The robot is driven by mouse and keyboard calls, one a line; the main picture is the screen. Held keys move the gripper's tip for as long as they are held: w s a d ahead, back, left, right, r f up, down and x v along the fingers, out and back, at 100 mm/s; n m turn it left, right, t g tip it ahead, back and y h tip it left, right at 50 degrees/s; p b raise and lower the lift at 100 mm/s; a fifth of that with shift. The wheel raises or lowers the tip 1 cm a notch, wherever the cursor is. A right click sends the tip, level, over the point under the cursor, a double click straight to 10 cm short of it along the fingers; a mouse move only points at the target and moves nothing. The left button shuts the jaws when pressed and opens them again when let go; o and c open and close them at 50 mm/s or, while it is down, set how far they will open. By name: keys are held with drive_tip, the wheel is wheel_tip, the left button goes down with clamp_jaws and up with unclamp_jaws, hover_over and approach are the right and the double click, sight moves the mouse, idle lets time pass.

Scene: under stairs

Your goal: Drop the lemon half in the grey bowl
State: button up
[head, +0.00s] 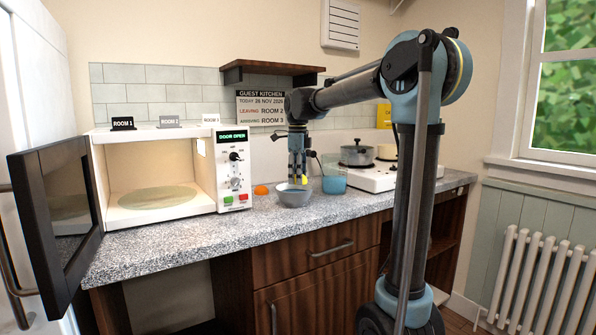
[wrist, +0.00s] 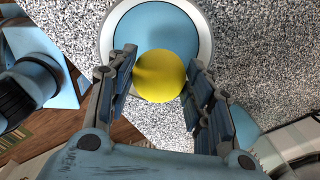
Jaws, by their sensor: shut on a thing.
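The grey bowl (head: 293,197) stands on the speckled counter, right of the microwave. The wrist view shows its pale rim (wrist: 107,40) and blue-looking inside. My gripper (head: 298,172) points down over the bowl, shut on the yellow lemon half (wrist: 159,75). The lemon half also shows small in the head view (head: 304,180), just above the bowl's rim. In the wrist view it sits between the fingers and covers part of the bowl's near side. Its exact height above the bowl is hard to tell.
A microwave (head: 160,180) with its door (head: 62,215) swung open stands at left. An orange item (head: 261,190) lies left of the bowl. A blue container (head: 334,184) is close on the right, before a hob (head: 375,180) with a pot (head: 357,155). The front counter is clear.

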drive_tip(key=shift+f, duration=0.95)
drive_tip(key=o, duration=1.6)
drive_tip(key=shift+r, duration=0.1)
wheel_tip(320, 180, up, 12)
drive_tip(key=shift+w+f, duration=0.15)
